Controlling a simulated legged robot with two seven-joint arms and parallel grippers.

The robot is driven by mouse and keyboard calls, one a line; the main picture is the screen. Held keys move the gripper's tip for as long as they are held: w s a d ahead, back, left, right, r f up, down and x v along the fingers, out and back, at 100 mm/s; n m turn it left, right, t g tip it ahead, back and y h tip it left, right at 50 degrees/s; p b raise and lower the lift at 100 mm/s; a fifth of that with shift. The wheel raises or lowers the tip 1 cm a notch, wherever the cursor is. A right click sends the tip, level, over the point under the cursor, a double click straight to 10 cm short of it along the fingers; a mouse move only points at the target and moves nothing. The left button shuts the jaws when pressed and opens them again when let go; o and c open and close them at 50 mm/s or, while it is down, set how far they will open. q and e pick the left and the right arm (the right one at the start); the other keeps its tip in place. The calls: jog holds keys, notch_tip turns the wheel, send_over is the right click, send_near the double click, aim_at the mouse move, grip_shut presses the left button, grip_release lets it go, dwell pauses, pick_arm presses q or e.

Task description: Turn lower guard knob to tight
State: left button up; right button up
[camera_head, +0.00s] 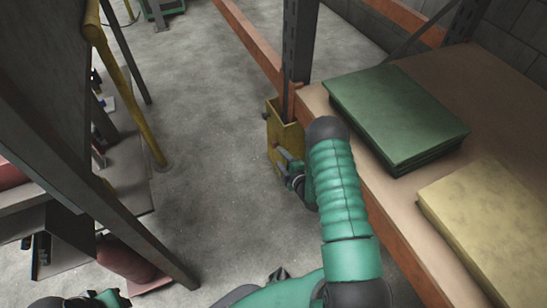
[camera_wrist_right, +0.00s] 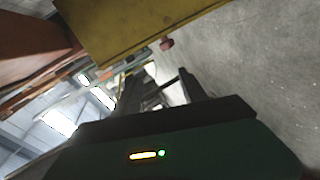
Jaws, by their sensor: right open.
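A yellow post guard (camera_head: 288,132) stands at the foot of the dark rack post. In the right wrist view the yellow guard (camera_wrist_right: 130,25) fills the upper middle. A small dark red knob (camera_wrist_right: 167,44) shows just below its edge; I cannot tell whether it is the lower one or how far it is turned. My right gripper (camera_head: 282,155) is beside the guard's near side, partly hidden by my forearm. In the wrist view my right gripper (camera_wrist_right: 160,88) is open, with nothing seen between its fingers, and the knob is beyond them. My left gripper is not clearly visible.
A rack shelf with an orange beam (camera_head: 385,228) runs along the right, close to my right arm. It holds a green stack (camera_head: 395,110) and a pale yellow stack (camera_head: 500,220). A yellow rail (camera_head: 130,85) stands left. The concrete floor (camera_head: 220,130) between is clear.

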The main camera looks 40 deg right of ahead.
jog(key=s+d+f+n+t+b, duration=0.1)
jog(key=s+f+n+t+b, duration=0.1)
jog(key=s+f, duration=0.3)
jog(key=shift+t+h, duration=0.4)
jog(key=shift+h, duration=0.1)
jog(key=b+x, duration=0.3)
jog(key=x, duration=0.2)
jog(key=f+b+x, duration=0.1)
jog(key=b+x, duration=0.2)
jog(key=x, duration=0.2)
jog(key=b+x, duration=0.3)
jog(key=x, duration=0.3)
jog(key=shift+d+f+b, duration=0.1)
jog(key=shift+f+b, duration=0.15)
jog(key=shift+b, duration=0.15)
jog(key=shift+w+d+r, duration=0.1)
jog(key=shift+w+r, duration=0.05)
jog(key=shift+w, duration=0.3)
pick_arm(q)
jog(key=s+x, duration=0.3)
jog(key=x, duration=1)
jog(key=shift+f, duration=0.55)
jog(key=shift+a, duration=0.15)
pick_arm(e)
grip_shut()
